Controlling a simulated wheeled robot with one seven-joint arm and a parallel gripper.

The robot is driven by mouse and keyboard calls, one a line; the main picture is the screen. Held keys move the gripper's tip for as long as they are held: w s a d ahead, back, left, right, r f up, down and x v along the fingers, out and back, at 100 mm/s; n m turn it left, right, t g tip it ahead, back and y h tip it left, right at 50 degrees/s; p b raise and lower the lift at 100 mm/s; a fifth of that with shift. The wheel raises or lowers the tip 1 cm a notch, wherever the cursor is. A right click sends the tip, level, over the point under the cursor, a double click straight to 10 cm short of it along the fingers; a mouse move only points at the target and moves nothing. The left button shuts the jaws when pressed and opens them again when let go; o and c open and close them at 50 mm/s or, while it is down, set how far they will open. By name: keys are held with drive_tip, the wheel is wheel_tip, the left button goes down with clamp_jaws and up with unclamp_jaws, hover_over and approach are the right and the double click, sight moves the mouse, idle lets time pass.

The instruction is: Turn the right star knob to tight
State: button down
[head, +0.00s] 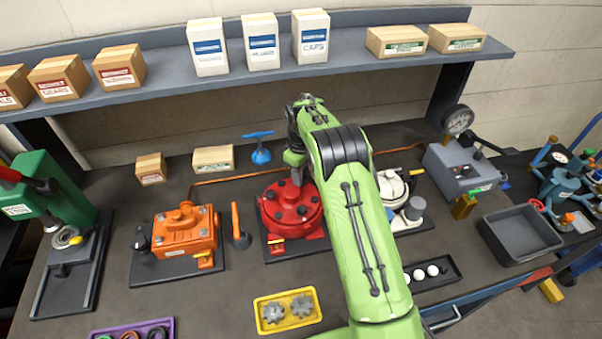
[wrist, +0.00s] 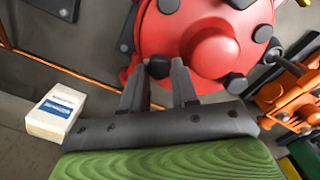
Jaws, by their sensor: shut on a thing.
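The red motor (head: 292,212) stands on a dark plate at the middle of the bench, with several black knobs around its round top. My gripper (head: 297,158) reaches down at its back edge, and my green arm covers the motor's right side. In the wrist view, the red housing (wrist: 211,45) fills the top. My two grey fingers (wrist: 158,70) are shut on a black star knob (wrist: 158,67) at the housing's near edge. Another black knob (wrist: 235,83) sits to its right. I cannot read any tight marking.
An orange motor (head: 178,232) stands to the left, and a cream motor (head: 398,192) is partly behind my arm on the right. A yellow tray with gears (head: 287,327) lies in front. The shelf (head: 160,92) with boxes spans the back.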

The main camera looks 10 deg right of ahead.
drive_tip(key=m, duration=0.3)
drive_tip(key=shift+w+r+m, duration=0.25)
drive_tip(key=shift+m, duration=0.15)
drive_tip(key=m, duration=0.3)
drive_tip(key=shift+d+m, duration=0.15)
drive_tip(key=shift+m, duration=0.15)
drive_tip(key=m, duration=0.3)
drive_tip(key=shift+m, duration=0.3)
drive_tip(key=m, duration=0.4)
drive_tip(key=shift+d+m+b, duration=0.1)
drive_tip(key=shift+m+b, duration=0.2)
drive_tip(key=shift+b, duration=0.05)
drive_tip(key=m+b, duration=0.1)
drive_tip(key=m, duration=0.4)
drive_tip(key=shift+s, duration=0.1)
drive_tip(key=m+b, duration=0.1)
drive_tip(key=m, duration=0.4)
drive_tip(key=shift+s, duration=0.1)
drive_tip(key=shift+m, duration=0.3)
